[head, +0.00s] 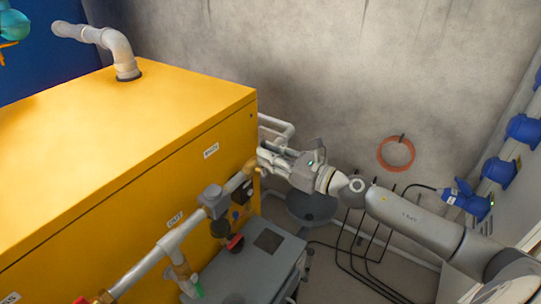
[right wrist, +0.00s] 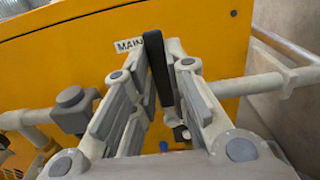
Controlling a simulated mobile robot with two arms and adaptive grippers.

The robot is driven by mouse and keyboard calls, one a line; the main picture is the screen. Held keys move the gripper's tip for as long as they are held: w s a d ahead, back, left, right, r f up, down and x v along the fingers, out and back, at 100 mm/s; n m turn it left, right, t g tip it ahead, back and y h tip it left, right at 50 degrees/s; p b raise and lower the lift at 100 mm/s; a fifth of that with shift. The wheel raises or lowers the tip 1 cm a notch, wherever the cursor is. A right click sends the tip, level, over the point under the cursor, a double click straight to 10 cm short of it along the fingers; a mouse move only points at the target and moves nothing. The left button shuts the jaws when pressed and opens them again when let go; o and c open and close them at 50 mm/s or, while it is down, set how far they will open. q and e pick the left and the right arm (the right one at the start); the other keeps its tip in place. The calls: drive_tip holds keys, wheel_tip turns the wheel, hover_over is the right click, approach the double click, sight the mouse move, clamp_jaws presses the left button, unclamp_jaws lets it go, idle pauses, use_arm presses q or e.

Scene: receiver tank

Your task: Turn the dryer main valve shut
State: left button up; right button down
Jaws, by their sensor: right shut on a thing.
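The yellow dryer cabinet (head: 150,110) fills the left of the head view. A white label reading MAIN (head: 210,151) is on its side, and the label also shows in the right wrist view (right wrist: 128,45). Beside that label, a dark main valve lever (right wrist: 158,68) stands roughly upright between the fingers of my right gripper (head: 263,160). My right gripper is shut on this lever. The fingers hide much of the valve, and its body is hard to make out in the head view. My left gripper is not in view.
Grey pipework (head: 170,243) with a grey valve block (head: 213,200) runs along the cabinet side. A grey box (head: 265,250) stands below it. An orange hose coil (head: 396,154) hangs on the wall. Black cables (head: 355,240) cross the floor near blue sockets (head: 480,205).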

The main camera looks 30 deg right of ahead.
drive_tip(key=shift+f, duration=0.15)
drive_tip(key=c, duration=1.4)
unclamp_jaws()
drive_tip(key=shift+v, duration=6.05)
